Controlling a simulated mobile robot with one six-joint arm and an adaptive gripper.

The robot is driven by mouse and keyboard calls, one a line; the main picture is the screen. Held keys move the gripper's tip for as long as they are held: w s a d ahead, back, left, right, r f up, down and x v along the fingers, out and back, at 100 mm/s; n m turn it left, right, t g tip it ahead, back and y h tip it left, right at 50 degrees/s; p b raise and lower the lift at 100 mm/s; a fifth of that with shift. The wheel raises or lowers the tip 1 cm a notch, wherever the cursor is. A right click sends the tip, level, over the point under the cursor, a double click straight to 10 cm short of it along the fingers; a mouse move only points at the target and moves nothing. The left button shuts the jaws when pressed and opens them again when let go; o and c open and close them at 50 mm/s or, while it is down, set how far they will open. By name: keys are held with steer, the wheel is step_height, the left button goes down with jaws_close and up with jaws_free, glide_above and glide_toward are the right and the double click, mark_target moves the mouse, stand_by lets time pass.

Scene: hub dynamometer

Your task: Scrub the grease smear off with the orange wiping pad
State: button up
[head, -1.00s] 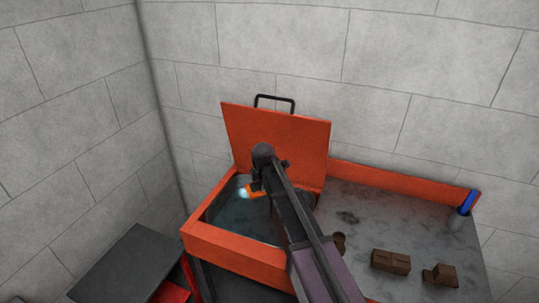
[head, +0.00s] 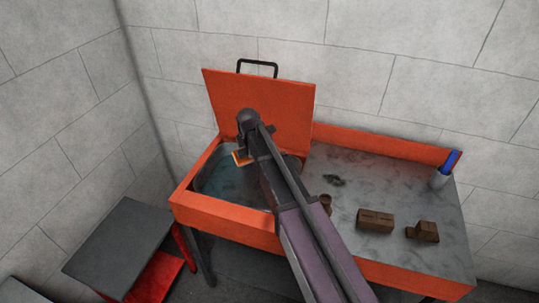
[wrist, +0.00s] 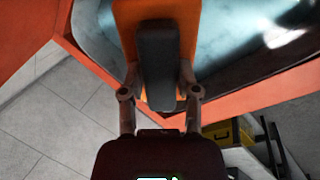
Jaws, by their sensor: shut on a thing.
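My gripper (head: 241,150) is over the open basin of the orange parts washer. In the wrist view, the fingers of my gripper (wrist: 159,85) are closed on the dark grip of the orange wiping pad (wrist: 138,14). The orange wiping pad (head: 241,160) also shows in the head view, within the outline of the basin (head: 205,187); I cannot tell whether it touches anything. A dark smear (head: 335,180), which looks like the grease, lies on the grey worktop (head: 375,185) to the right of my arm.
The orange lid (head: 262,105) stands open behind the basin. Brown blocks (head: 375,220) (head: 423,231) and a small brown part (head: 325,203) sit on the worktop's front. A cup with a blue item (head: 450,163) stands at the far right. A dark stand (head: 120,240) is at left.

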steer(key=s+d+r+m+g+p, duration=0.1)
steer(key=d+m, duration=0.3)
steer(key=d, duration=1)
steer(key=d+r+m+g+p, duration=0.2)
steer(key=d+m, duration=0.2)
steer(key=d, duration=1.1)
steer(key=shift+s+m+h+p, duration=0.3)
steer(key=shift+s+m+p, duration=0.1)
steer(key=shift+f, duration=0.15)
steer(key=shift+f+b, duration=2.4)
steer(key=shift+b, duration=0.15)
